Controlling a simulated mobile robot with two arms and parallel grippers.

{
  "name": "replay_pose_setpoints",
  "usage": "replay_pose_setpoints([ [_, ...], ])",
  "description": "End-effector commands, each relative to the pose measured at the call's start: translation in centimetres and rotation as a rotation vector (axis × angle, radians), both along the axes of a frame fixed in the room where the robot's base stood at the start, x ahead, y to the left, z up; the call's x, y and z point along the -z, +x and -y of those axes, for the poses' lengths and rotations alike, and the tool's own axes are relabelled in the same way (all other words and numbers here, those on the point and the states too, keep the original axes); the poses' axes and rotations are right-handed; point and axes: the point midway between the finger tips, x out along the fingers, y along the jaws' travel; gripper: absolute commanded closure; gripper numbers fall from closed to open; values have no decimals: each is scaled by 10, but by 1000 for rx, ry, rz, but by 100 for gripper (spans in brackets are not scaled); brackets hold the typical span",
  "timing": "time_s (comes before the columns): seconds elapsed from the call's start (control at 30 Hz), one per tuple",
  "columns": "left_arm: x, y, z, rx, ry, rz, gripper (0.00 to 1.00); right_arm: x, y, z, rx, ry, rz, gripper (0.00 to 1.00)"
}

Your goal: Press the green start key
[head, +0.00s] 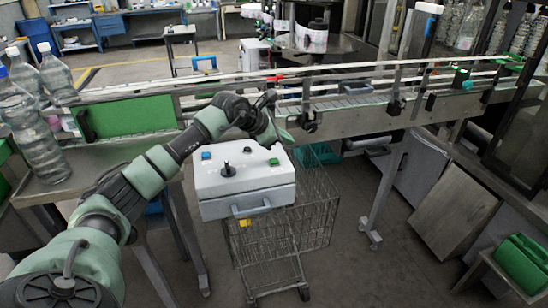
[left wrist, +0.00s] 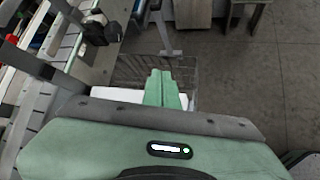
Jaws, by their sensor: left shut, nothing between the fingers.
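A white control box (head: 245,186) with a grey front handle sits over a wire cart in the head view. A small green key (head: 273,162) is on the right of its top face. My left gripper (head: 286,139) is shut and empty, above the back right part of the box, a little above and right of the key in the picture. In the left wrist view the shut fingers (left wrist: 161,88) point down toward the box (left wrist: 118,95), which shows only as a white strip. The green key cannot be made out there. My right gripper is not in view.
The box top also has a blue key (head: 206,155) and a black knob (head: 228,170). The wire cart (head: 285,240) stands below. A conveyor (head: 350,118) runs behind the gripper. Clear bottles (head: 30,135) stand on a table at left. Floor is open right of the cart.

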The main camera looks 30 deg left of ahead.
Motion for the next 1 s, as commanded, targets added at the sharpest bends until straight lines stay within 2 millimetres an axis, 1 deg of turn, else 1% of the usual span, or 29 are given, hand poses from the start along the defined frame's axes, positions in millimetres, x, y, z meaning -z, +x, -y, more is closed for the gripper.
replay_pose_setpoints([
  [0.03, -14, -1, -16, -8, 71, 3, 100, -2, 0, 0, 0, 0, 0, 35],
  [0.1, -23, -3, -31, -17, 140, 2, 100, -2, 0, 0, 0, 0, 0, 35],
  [0.23, -32, -5, -45, -28, 200, -4, 100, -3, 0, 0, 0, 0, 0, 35],
  [0.67, -30, -5, -46, -31, 205, -4, 100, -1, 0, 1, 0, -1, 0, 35],
  [0.87, -16, -6, -46, -31, 204, -5, 100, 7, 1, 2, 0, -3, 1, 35],
  [1.0, 1, -6, -46, -30, 203, -6, 100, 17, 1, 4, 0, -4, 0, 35],
])
